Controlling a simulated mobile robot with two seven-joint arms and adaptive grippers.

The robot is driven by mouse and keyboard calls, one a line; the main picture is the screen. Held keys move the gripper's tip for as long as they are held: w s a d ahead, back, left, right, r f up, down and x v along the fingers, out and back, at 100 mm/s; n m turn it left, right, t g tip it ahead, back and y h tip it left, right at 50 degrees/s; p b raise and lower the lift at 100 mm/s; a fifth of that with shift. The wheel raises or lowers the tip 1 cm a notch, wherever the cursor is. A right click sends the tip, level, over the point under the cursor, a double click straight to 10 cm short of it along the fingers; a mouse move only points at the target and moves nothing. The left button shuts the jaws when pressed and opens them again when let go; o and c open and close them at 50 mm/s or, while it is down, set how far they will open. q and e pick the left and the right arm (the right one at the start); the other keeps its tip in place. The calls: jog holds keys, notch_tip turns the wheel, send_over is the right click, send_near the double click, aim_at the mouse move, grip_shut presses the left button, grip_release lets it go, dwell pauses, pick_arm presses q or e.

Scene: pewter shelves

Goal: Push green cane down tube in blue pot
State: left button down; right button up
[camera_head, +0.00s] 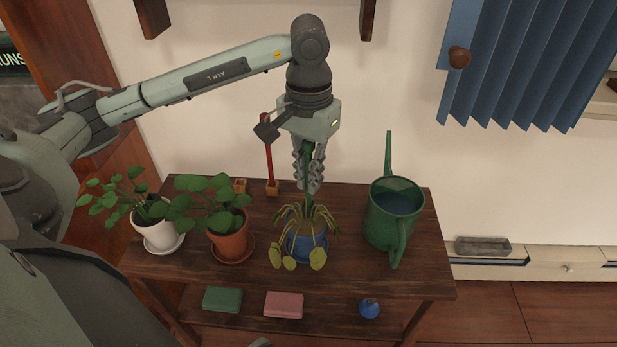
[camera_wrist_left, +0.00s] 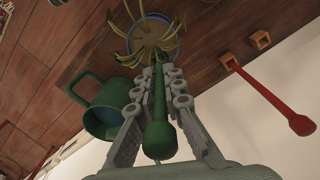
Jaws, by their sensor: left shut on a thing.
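The blue pot (camera_head: 305,248) stands on the wooden table and holds a drooping, yellowing plant (camera_head: 318,257). Its rim and brown soil also show in the left wrist view (camera_wrist_left: 154,42). My left gripper (camera_head: 308,188) points down above the pot, shut on the green cane (camera_wrist_left: 160,138). The cane's thick knobbed end is on my side of the fingers, and its shaft runs between them toward the soil. I cannot make out the tube or whether the cane's lower end is in it; fingers and leaves cover that spot. My right gripper is not in view.
A green watering can (camera_head: 392,215) with water stands right of the pot. Plants in a terracotta pot (camera_head: 230,240) and a white pot (camera_head: 158,233) stand left. A red cane (camera_head: 268,155) stands upright in a small wooden block (camera_head: 272,188) behind.

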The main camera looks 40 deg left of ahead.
pick_arm(q)
jog(key=shift+f, duration=0.5)
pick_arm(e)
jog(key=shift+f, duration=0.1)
pick_arm(q)
jog(key=shift+f, duration=0.1)
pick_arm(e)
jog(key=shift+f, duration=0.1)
pick_arm(q)
jog(key=c, duration=2)
grip_release()
jog(key=o, duration=0.4)
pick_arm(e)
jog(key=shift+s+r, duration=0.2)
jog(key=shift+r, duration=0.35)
